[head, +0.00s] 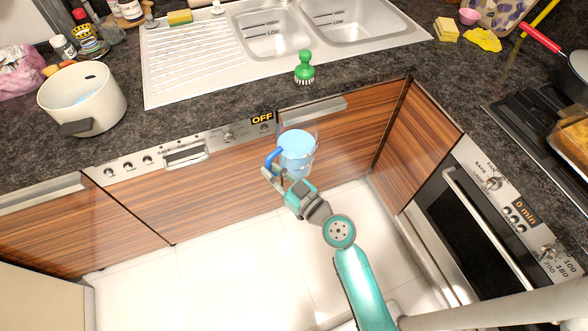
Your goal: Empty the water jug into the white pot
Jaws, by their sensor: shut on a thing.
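The water jug (299,153) is clear with a blue handle and holds light blue water. It looks upright, in front of the counter's front edge and over the floor. My gripper (273,168) is shut on the jug at its blue handle side. The white pot (84,105) stands on the dark counter at the left, well away from the jug.
A green brush (304,68) stands at the counter edge behind the jug. The steel sink (190,60) lies behind it. Bottles (88,38) and a pink bag (18,70) crowd behind the pot. An oven (480,230) is at the right.

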